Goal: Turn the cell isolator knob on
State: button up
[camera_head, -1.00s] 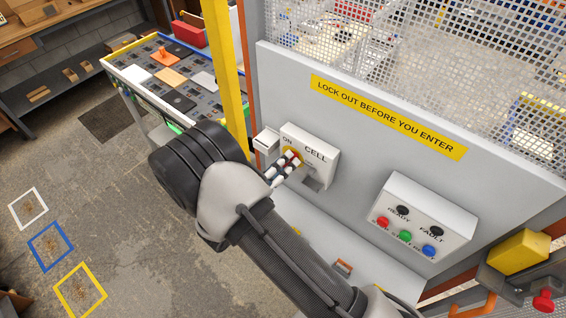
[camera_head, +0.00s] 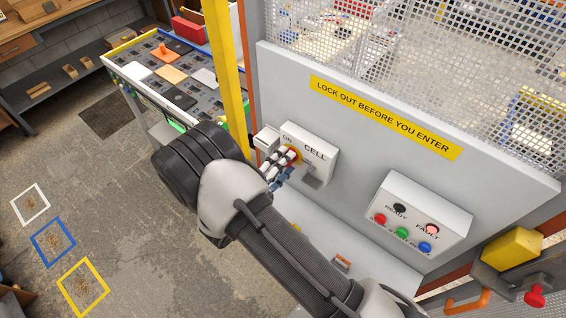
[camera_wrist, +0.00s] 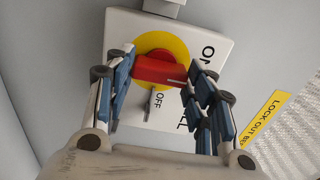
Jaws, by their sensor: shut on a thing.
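The cell isolator knob (camera_wrist: 155,70) is a red handle on a yellow disc (camera_wrist: 178,48). It sits on the white CELL box (camera_head: 318,149), fixed to the grey panel. In the wrist view the handle lies nearly level, and its white mark at the right end points between the ON and OFF labels. My gripper (camera_wrist: 160,85) is shut on the knob, with one finger at each end of the handle. It also shows at the box in the head view (camera_head: 281,169). My fingers partly hide the lettering.
A button box (camera_head: 420,214) with READY and FAULT lamps is right of the CELL box; the FAULT lamp (camera_head: 432,229) glows pinkish. A yellow post (camera_head: 226,70) stands close left. Mesh guarding rises above the panel. A red mushroom button (camera_head: 536,298) is at lower right.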

dwell(0.3)
jog(key=o, duration=1.1)
jog(key=shift+c, duration=0.2)
jog(key=v, duration=1.2)
